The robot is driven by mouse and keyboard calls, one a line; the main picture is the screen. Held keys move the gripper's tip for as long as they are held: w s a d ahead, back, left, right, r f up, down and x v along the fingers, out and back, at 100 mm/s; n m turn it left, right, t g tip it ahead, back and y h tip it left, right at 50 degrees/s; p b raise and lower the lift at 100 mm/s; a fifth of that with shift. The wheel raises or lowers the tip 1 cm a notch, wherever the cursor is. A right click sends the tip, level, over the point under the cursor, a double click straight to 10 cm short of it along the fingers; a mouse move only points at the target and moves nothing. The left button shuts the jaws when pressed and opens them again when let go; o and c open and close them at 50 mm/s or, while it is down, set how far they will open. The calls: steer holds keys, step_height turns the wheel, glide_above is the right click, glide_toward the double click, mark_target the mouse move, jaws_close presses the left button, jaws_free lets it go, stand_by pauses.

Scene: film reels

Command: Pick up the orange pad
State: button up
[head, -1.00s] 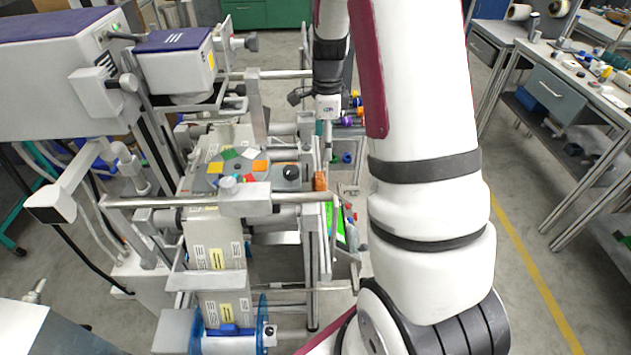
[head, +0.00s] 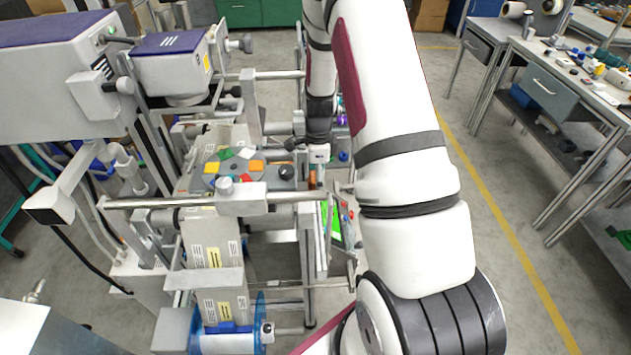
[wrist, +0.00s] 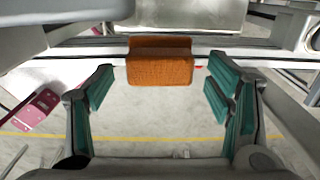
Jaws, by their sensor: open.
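The orange pad (wrist: 160,66) is a textured, block-like piece draped or seated on a pale rail, at the upper middle of the wrist view. In the head view it shows as a small orange patch (head: 312,179) at the machine's right edge, partly hidden by my wrist. My gripper (wrist: 161,92) is open, with its teal-lined fingers to the left and right of the pad. A gap shows on each side of the pad, and nothing is held. The fingers are not clear in the head view.
The film machine fills the left, with a round plate (head: 238,171) of coloured squares and a metal bar (head: 150,202) near the pad. A green-screened panel (head: 333,222) sits just below the pad. Open floor lies to the right, before the workbenches (head: 570,95).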

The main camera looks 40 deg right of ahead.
steer(key=shift+f, duration=0.25)
steer(key=c, duration=1.2)
steer(key=shift+c, duration=0.2)
steer(key=shift+r, duration=0.15)
